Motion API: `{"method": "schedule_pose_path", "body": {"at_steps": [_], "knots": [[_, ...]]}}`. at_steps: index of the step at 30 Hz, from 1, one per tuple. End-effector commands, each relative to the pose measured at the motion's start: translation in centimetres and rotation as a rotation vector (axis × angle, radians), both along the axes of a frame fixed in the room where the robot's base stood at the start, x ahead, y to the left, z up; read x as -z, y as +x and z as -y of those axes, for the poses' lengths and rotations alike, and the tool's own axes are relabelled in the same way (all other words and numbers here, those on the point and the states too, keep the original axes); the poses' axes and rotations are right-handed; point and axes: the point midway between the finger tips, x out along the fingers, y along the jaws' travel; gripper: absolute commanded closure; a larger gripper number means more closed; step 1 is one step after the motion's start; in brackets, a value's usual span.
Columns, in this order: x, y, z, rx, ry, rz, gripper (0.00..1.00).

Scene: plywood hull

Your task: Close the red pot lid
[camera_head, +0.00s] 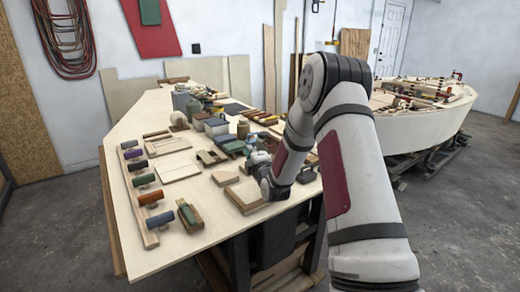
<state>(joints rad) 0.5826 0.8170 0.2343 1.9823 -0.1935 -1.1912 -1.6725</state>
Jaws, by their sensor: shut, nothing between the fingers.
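I cannot make out a red pot or its lid among the crowded items on the workbench (150,262). My arm comes in from the lower right and bends down over the bench's right side. My gripper (259,163) is at its far end, small and dark, low over the bench among wooden blocks and tools. It is shut and empty. My own wrist hides part of it and some of the bench behind it.
A rack with several coloured-handled tools (151,222) runs along the bench's left side. A green-and-wood block (189,216) lies near the front. Jars and boxes crowd the back. A boat hull (425,128) stands at right.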

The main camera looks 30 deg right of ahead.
Motion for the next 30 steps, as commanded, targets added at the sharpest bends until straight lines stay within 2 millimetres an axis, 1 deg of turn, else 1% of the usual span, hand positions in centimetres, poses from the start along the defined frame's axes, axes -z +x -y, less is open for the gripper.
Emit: {"method": "schedule_pose_path", "body": {"at_steps": [1,3,9,23,30], "knots": [[0.0,-0.2,1.2,0.006,0.001,-0.001,1.0],[-0.1,-0.2,2.2,0.005,0.001,0.0,1.0],[0.0,-0.1,3.7,0.002,0.001,-0.001,1.0],[0.0,-0.1,4.0,0.0,0.003,0.0,1.0],[-0.4,-0.1,4.3,0.0,0.046,-0.003,1.0]]}}
